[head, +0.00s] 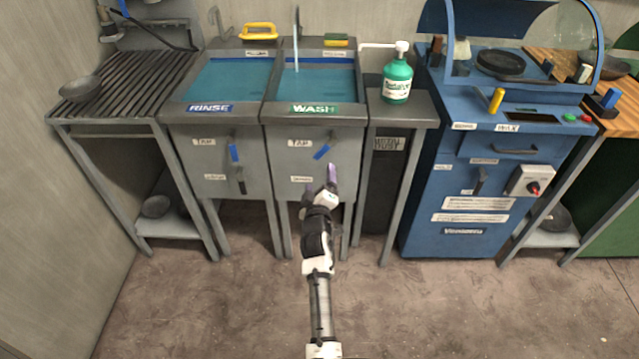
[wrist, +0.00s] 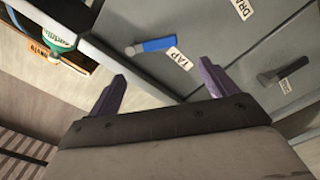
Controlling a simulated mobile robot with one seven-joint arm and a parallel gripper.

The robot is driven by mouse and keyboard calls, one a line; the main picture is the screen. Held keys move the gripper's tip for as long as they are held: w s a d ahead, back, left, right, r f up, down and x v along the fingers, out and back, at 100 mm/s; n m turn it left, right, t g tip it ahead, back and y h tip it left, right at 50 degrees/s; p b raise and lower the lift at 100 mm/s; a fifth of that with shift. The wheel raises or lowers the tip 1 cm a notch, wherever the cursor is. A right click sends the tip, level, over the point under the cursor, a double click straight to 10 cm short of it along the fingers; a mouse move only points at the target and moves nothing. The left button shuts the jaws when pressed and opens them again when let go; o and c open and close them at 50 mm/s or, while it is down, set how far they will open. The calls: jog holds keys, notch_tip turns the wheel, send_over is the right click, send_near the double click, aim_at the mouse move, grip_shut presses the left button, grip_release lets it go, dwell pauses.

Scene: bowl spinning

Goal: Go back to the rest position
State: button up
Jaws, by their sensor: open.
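My gripper (head: 320,182) is open and empty in front of the wash sink in the head view. Its two purple fingers also show spread apart in the wrist view (wrist: 163,92). The wash sink (head: 312,113) holds blue water, and a stream runs into it from its tap. The wash sink's blue tap lever (head: 321,152) is just above and beyond my fingertips. The lever also shows in the wrist view (wrist: 158,45), apart from the fingers.
The rinse sink (head: 210,108) is to the left, then a slatted rack (head: 125,85) with a bowl (head: 80,88). A green soap bottle (head: 397,80) stands right of the wash sink. A blue machine (head: 475,175) is further right. The floor (head: 220,300) in front is clear.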

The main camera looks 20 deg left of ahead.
jog(key=shift+s+d, duration=0.1)
jog(key=shift+s, duration=0.2)
